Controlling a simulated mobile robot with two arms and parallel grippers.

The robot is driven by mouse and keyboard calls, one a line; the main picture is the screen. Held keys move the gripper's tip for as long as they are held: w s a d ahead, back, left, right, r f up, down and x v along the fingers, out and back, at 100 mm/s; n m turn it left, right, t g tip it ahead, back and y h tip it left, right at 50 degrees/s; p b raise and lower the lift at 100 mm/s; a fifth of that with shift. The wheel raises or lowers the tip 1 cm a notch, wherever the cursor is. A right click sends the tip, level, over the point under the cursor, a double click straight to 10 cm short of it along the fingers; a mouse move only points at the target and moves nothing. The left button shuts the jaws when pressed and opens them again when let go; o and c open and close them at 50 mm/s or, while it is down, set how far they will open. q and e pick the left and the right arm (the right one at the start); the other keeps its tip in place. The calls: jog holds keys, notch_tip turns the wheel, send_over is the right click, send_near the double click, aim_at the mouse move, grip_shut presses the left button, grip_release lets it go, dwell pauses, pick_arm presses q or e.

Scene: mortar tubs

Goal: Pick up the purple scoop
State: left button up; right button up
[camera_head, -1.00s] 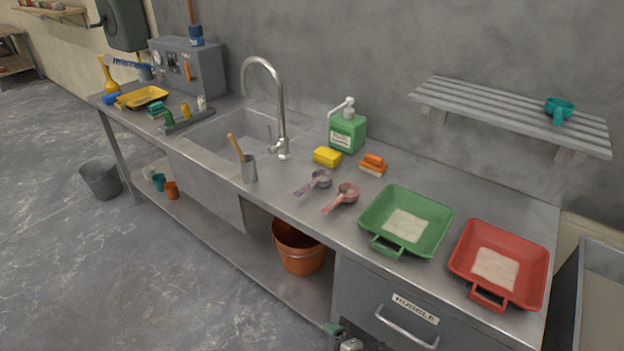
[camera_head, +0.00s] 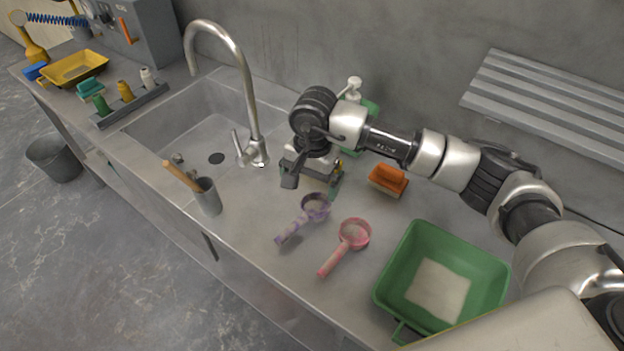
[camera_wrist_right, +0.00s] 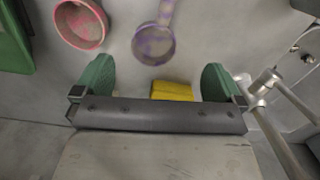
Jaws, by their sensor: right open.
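The purple scoop (camera_head: 316,207) lies on the steel counter (camera_head: 240,232), its handle pointing to the front left in the head view. In the right wrist view the purple scoop (camera_wrist_right: 153,45) shows its cup ahead of the fingers, with the handle running off the top edge. My right gripper (camera_head: 312,180) is above the counter just behind the scoop cup. In the wrist view its green fingers (camera_wrist_right: 157,82) are wide apart, with nothing held. My left gripper is not in view.
A pink scoop (camera_head: 354,234) lies close right of the purple one. A yellow sponge (camera_wrist_right: 172,90) shows between the fingers. A slatted shelf (camera_head: 545,105) hangs above.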

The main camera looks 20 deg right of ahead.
aim_at(315, 205)
jog(key=shift+w+d+f+h, duration=0.2)
jog(key=shift+w+d+h, duration=0.1)
jog(key=shift+w+d, duration=0.15)
jog(key=f, duration=0.1)
jog(key=s+f+p, duration=0.1)
jog(key=f, duration=0.1)
jog(key=shift+f, duration=0.2)
jog(key=shift+w+f, duration=0.1)
jog(key=shift+f, duration=0.2)
notch_tip(315, 205, down, 4)
jog(key=shift+w+d+f+p, duration=0.15)
jog(key=shift+p, duration=1.05)
jog(key=shift+f, duration=0.5)
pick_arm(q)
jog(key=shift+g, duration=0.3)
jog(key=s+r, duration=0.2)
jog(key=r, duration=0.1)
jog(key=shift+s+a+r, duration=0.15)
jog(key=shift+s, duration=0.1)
pick_arm(e)
jog(key=shift+c, duration=1)
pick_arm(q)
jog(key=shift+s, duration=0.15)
pick_arm(e)
jog(key=c, duration=0.9)
jog(key=shift+o, duration=0.2)
jog(key=shift+w, duration=0.1)
